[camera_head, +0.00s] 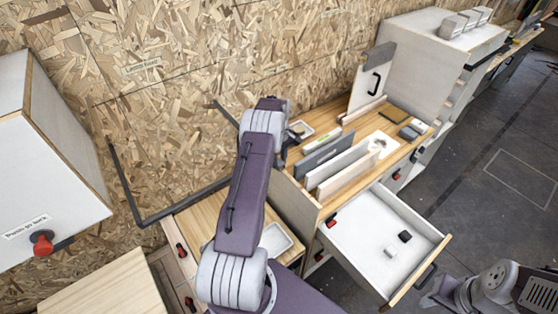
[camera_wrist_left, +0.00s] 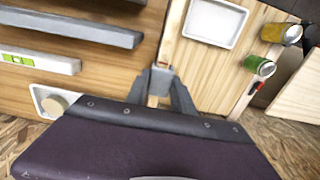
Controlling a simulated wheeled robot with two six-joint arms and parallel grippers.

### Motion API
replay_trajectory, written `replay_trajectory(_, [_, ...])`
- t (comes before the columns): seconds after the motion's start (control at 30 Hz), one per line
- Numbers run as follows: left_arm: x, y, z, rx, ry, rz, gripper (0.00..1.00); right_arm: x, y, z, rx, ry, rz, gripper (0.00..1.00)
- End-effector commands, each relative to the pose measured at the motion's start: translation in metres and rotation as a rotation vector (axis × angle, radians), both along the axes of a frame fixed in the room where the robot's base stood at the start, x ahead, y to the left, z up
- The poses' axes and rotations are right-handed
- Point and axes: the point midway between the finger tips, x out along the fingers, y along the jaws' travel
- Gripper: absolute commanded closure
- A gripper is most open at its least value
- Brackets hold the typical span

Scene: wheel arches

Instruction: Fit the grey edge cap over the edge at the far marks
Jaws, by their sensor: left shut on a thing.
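My left gripper (camera_wrist_left: 158,88) shows in the wrist view with its fingers closed around a small grey piece (camera_wrist_left: 161,76), which looks like the grey edge cap. In the head view my left arm reaches up to the bench's left end, and the left gripper (camera_head: 298,131) is small and partly hidden by the wrist, so the held piece is unclear there. Several upright boards stand in a row on the wooden bench (camera_head: 316,201), including a dark grey board (camera_head: 322,158) and a pale board (camera_head: 343,170). I cannot make out the marks on any edge. My right gripper is not visible.
An open white drawer (camera_head: 365,250) holds a dark block (camera_head: 404,236) and a pale block (camera_head: 391,250). A white tray (camera_wrist_left: 214,22) and cans, including a green can (camera_wrist_left: 260,66), are right of the gripper in the wrist view. A white wall cabinet (camera_head: 50,150) hangs left.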

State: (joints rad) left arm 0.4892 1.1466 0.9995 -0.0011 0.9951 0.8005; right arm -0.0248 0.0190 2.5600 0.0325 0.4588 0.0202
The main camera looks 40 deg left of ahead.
Motion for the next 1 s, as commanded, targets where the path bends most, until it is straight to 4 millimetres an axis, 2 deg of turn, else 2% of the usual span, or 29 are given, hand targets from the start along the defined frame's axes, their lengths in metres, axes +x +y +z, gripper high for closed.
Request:
replay_trajectory(0.77, [0.0000,0.0000,-0.0097,0.000,0.000,0.000,1.00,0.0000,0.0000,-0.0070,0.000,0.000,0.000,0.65])
replay_trajectory(0.8, [0.0000,0.0000,-0.0097,0.000,0.000,0.000,0.60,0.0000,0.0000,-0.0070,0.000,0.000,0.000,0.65])
replay_trajectory(0.83, [0.0000,0.0000,-0.0097,0.000,0.000,0.000,0.51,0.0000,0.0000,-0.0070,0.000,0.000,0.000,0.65])
replay_trajectory(0.87, [0.0000,0.0000,-0.0096,0.000,0.000,0.000,0.45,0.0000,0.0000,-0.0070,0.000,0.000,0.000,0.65])
replay_trajectory(1.0, [0.0000,0.0000,-0.0096,0.000,0.000,0.000,0.45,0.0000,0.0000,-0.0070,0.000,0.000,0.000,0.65])
